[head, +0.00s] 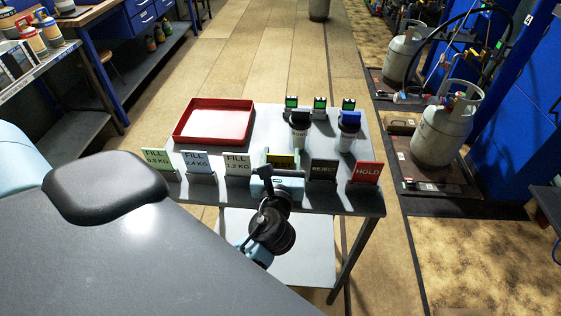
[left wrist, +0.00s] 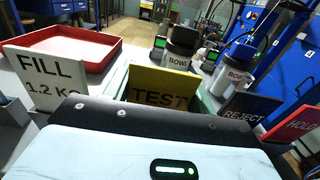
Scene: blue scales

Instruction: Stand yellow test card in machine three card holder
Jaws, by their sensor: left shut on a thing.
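The yellow test card (head: 283,159) stands in the row of cards at the front edge of the small table (head: 262,196). It also shows in the left wrist view (left wrist: 160,86), its TEST lettering partly covered by my gripper. My left gripper (head: 279,176) is at the card's near side and shut on it; the fingertips are mostly hidden. I cannot tell whether the card's lower edge is in its stand. Three small machines with green screens stand at the table's back: left (head: 291,101), middle (head: 320,102) and right (head: 348,104). Their card holders are too small to make out.
White FILL 1.2 KG card (head: 237,164) and dark REJECT card (head: 323,170) flank the test card closely. The red HOLD card (head: 367,172) is further right. A red tray (head: 214,103) lies back left.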

